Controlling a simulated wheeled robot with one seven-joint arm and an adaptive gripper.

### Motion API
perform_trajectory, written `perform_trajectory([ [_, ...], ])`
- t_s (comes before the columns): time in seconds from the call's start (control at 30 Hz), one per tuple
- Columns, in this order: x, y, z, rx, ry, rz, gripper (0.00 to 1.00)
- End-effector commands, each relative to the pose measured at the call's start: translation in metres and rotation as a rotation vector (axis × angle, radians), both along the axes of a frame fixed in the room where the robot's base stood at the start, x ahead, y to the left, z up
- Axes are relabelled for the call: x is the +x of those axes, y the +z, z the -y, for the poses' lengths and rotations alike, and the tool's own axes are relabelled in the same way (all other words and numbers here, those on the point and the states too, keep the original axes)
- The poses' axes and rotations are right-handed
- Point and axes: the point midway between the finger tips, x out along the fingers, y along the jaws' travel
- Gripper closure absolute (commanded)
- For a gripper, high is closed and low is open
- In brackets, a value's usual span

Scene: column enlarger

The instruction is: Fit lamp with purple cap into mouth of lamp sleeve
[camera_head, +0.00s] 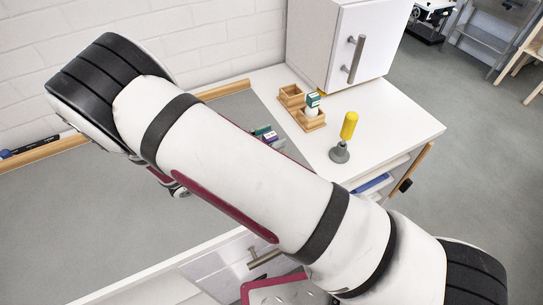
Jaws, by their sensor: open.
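I see no lamp with a purple cap and no lamp sleeve; my own arm crosses the middle of the picture and hides much of the worktop. My gripper does not show clearly; it is hidden behind or below my arm. Small dark green items (265,132) stick out just past the upper edge of my arm, and I cannot tell what they are.
A white counter (405,125) carries a wooden compartment box (312,122) holding a green-and-white container (313,102), and a yellow-handled tool (348,127) upright on a grey base. A white cabinet (335,45) stands behind. A grey worktop (60,220) lies left, with a blue-black pen-like item (28,147) along its wooden back edge.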

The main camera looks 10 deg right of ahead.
Motion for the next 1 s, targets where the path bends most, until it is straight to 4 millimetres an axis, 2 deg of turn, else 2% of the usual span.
perform_trajectory([
  [1.0, -0.013, 0.0, -0.035, 0.001, 0.001, 0.001, 0.5],
])
